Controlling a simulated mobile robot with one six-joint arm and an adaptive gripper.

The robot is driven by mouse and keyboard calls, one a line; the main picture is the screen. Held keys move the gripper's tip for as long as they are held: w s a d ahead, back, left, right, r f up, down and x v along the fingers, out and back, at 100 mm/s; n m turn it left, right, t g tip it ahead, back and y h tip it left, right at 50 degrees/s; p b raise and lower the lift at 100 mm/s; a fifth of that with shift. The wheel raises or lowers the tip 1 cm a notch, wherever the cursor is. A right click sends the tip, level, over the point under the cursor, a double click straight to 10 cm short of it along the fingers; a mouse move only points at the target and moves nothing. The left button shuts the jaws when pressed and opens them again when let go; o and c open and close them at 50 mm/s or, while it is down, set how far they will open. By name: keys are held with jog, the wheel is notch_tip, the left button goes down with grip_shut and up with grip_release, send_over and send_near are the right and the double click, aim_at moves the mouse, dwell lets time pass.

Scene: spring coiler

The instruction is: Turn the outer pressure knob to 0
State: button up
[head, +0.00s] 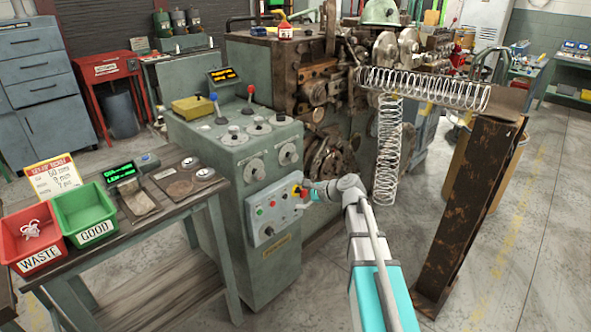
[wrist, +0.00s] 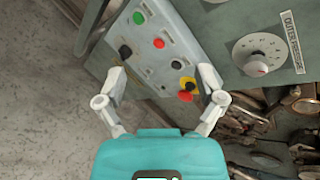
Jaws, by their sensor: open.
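In the head view my gripper (head: 308,191) is beside the panel's right edge, below the dial.
The button panel (head: 273,212) carries coloured buttons and a red emergency stop on yellow (wrist: 187,90). A second dial (head: 254,170) sits left of the knob. Rusty machinery (wrist: 262,125) stands close on the right, with large springs (head: 388,150) and a rusty chute (head: 470,210) beyond.

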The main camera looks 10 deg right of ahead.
aim_at(296, 158)
jog(key=w+d+r+m+t+b, duration=0.1)
jog(key=w+d+m+t+b, duration=0.4)
jog(key=w+d+m, duration=0.4)
jog(key=m+t, duration=0.1)
jog(key=m, duration=0.1)
jog(key=shift+w+d+r+m+t+y, duration=0.3)
jog(key=shift+w+r+y, duration=0.05)
jog(key=shift+w+y, duration=0.05)
jog(key=shift+w+a, duration=0.1)
jog(key=shift+w, duration=0.05)
jog(key=x, duration=1.3)
jog(key=shift+w+a, duration=0.2)
jog(key=shift+d, duration=0.1)
jog(key=c, duration=1.1)
